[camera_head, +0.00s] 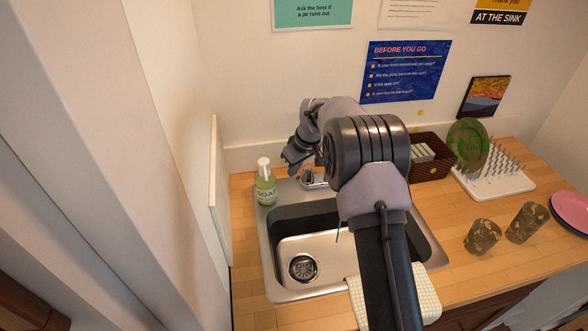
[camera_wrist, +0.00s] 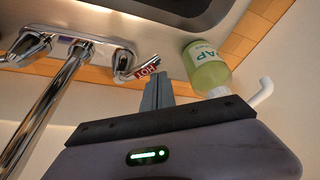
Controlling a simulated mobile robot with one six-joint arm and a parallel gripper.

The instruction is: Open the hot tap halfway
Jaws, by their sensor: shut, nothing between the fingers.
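The chrome tap (camera_head: 314,181) stands at the sink's back edge, mostly hidden behind my arm in the head view. In the wrist view its spout (camera_wrist: 45,110) and two levers show. The hot lever (camera_wrist: 124,70) carries a red HOT label. The other lever (camera_wrist: 28,46) is at the left. My gripper (camera_wrist: 157,88) is shut and empty, its fingertips close beside the labelled end of the hot lever; I cannot tell whether they touch. In the head view my gripper is above the sink's back left, and its fingertips are hard to make out.
A soap bottle (camera_head: 265,188) stands close to my gripper, and it also shows in the wrist view (camera_wrist: 205,68). The sink (camera_head: 330,246) is in front. A cloth (camera_head: 427,296) hangs over its front edge. A brown basket (camera_head: 430,168), dish rack (camera_head: 505,183) and cups (camera_head: 482,237) are to the right.

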